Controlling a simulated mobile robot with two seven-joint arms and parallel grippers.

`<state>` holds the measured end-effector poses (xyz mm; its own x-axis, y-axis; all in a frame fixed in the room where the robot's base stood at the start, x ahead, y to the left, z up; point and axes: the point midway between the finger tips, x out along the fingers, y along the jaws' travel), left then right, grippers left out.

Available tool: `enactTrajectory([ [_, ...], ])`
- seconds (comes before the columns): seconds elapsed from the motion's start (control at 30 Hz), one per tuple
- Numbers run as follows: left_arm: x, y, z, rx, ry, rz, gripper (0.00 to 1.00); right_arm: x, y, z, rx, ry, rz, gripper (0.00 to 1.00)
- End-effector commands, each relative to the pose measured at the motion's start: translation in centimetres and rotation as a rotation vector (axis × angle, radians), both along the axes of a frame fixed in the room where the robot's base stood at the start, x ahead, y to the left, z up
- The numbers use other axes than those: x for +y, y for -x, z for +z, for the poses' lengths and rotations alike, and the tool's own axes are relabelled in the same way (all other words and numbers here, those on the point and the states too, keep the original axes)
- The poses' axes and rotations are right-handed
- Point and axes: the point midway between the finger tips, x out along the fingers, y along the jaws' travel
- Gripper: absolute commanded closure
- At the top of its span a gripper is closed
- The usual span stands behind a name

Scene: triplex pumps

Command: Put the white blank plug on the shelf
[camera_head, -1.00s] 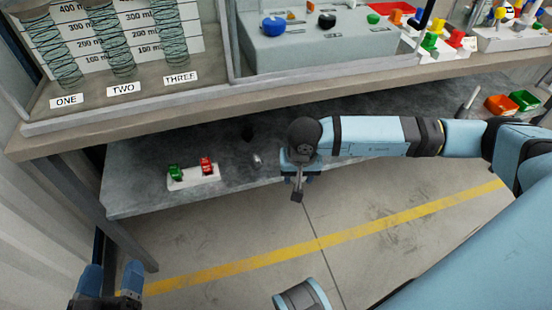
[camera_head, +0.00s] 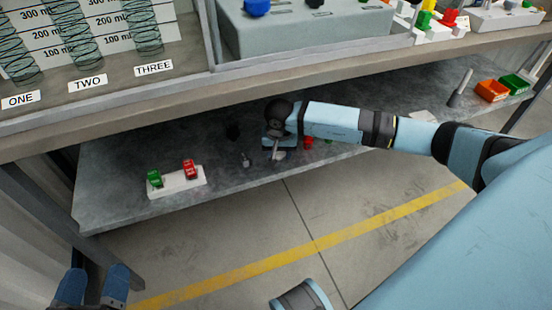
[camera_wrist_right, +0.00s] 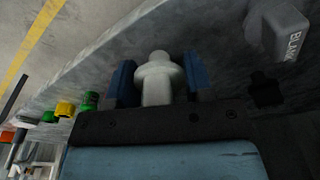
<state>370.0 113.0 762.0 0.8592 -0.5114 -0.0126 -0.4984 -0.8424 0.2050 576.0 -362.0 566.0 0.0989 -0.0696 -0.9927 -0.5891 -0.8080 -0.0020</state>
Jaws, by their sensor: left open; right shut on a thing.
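The white blank plug (camera_wrist_right: 158,82) sits between the two blue fingers of my right gripper (camera_wrist_right: 160,80), which is shut on it. In the head view my right gripper (camera_head: 278,150) is over the front part of the grey shelf (camera_head: 110,205), under the worktop. The shelf surface (camera_wrist_right: 215,28) shows close behind the plug in the right wrist view. I cannot tell whether the plug touches it. My left gripper (camera_head: 92,288) is open and empty at the lower left, below and in front of the shelf.
A white holder (camera_head: 178,184) with green and red parts is at the left. Orange (camera_head: 492,90) and green bins (camera_head: 515,84) are at the far right. The worktop edge (camera_head: 190,112) overhangs the shelf.

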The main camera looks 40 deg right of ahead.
Motion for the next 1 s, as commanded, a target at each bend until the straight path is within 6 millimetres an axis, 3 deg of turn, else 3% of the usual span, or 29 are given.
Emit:
enactTrajectory([
  [0.1,-0.1,0.0,-1.0,0.023,-0.012,-0.008,0.29,-0.4,-1.8,-0.2,-0.001,0.000,-0.001,0.79],
  [0.2,-0.1,0.0,-1.3,0.033,-0.017,-0.013,0.29,-0.5,-2.3,-0.1,0.000,0.000,0.001,0.79],
  [0.5,-0.1,-0.1,-3.4,0.067,-0.060,-0.032,0.29,-0.5,-2.3,-3.6,0.002,-0.001,0.001,0.79],
  [0.87,-0.1,-0.2,-3.3,0.061,-0.068,-0.033,0.29,-0.5,-2.3,-3.8,0.000,0.000,0.002,0.79],
  [0.9,0.0,-0.2,-3.3,0.056,-0.071,-0.032,0.29,-0.6,-2.3,-3.9,0.000,0.000,0.002,0.50],
  [1.0,0.0,-0.2,-3.2,0.056,-0.071,-0.032,0.29,-0.5,-2.3,-3.8,0.000,0.000,0.001,0.27],
])
